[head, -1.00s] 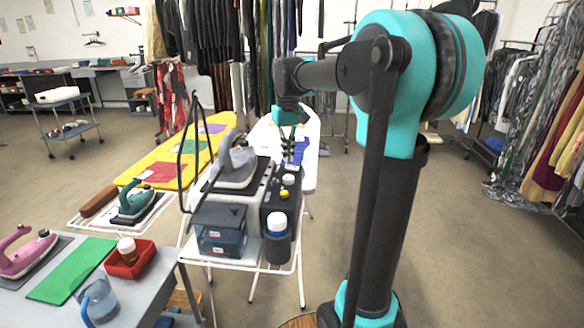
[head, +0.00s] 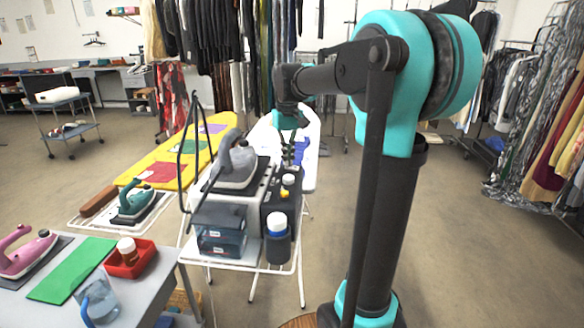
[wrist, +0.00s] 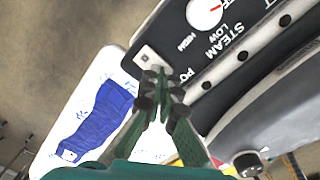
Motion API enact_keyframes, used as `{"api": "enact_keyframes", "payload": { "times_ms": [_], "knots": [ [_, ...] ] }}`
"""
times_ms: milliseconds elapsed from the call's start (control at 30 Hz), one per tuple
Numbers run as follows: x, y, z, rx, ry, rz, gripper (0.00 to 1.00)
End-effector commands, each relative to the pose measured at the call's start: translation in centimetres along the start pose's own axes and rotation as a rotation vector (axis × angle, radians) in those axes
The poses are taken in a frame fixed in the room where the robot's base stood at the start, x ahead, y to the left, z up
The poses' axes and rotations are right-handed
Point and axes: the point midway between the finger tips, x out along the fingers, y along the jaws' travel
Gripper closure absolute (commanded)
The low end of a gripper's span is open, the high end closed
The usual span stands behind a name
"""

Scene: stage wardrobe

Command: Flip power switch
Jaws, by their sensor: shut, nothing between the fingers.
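The steam iron station (head: 262,178) stands on a white-framed stand, with a grey iron (head: 238,165) resting on it. Its black control panel (wrist: 235,62) fills the upper right of the wrist view, with a white dial and "STEAM" lettering. A small light plate with the power switch (wrist: 147,57) lies at the panel's left end, beside a label starting "PO". My gripper (wrist: 158,84) is shut and empty, with its fingertips at this plate's lower edge. They partly hide the plate, so I cannot tell contact or the switch position. The gripper (head: 288,163) is above the station's far end in the head view.
A white ironing board (head: 311,150) with blue cloth is just behind the gripper. A yellow board (head: 165,160) lies left. A table with a red tray (head: 130,260) is at front left. Floor at right is clear.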

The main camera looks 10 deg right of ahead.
Motion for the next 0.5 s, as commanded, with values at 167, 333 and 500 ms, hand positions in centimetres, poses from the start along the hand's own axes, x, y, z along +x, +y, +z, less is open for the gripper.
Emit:
{"api": "enact_keyframes", "payload": {
  "times_ms": [167,333,500],
  "knots": [
    [0.24,0.0,0.0,0.0,0.0,0.0,1.0],
    [0.47,0.0,0.0,0.0,0.0,0.0,1.0],
    [0.71,0.0,0.01,0.0,0.0,0.0,1.0]
  ]
}}
